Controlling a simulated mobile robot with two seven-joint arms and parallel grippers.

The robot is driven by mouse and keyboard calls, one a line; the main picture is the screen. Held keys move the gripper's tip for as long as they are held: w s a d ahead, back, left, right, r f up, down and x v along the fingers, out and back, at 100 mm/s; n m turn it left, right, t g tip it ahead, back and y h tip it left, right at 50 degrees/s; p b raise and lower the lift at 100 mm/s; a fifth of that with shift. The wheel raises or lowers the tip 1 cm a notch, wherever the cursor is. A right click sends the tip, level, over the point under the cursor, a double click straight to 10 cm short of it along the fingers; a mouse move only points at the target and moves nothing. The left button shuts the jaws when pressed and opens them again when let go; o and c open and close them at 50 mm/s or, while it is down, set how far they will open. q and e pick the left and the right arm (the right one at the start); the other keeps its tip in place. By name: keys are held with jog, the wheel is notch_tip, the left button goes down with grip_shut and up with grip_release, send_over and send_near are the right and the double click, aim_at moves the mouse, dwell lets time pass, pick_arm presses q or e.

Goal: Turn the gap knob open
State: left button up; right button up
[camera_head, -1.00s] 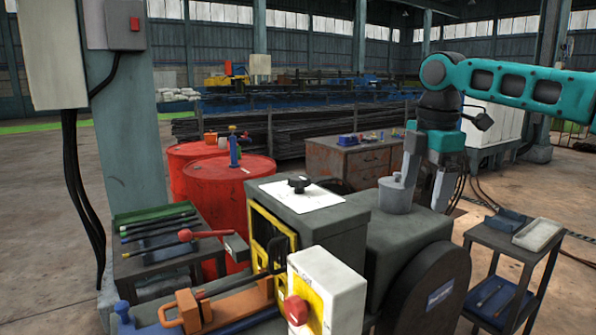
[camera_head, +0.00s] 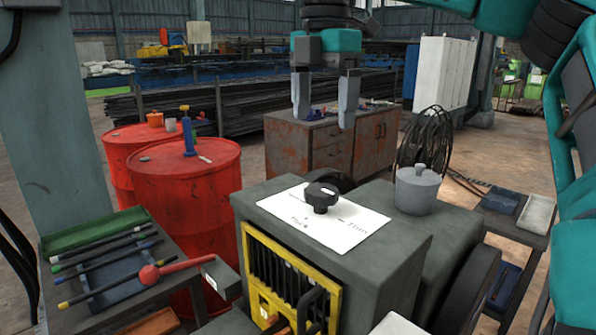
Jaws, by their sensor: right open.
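The gap knob (camera_head: 320,196) is a black knob on top of the grey machine housing (camera_head: 385,255). A white sheet (camera_head: 335,232) with printed marks lies around its base, and the word "Thin" can be read to the right of the knob. My right gripper (camera_head: 324,112) is open and empty, pointing down. In the picture its fingers are above the knob, apart from it, with clear space between. My left gripper is not in view.
A grey lidded pot (camera_head: 417,190) stands on the machine right of the knob. A red-knobbed lever (camera_head: 150,273) and a tray of rods (camera_head: 100,250) are at left. Red drums (camera_head: 185,190) stand behind. A small side table (camera_head: 515,235) is at right.

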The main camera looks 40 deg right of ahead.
aim_at(322, 189)
notch_tip(322, 189, down, 13)
jog(key=shift+s+r, duration=0.1)
dwell(0.4)
jog(key=c, duration=1.1)
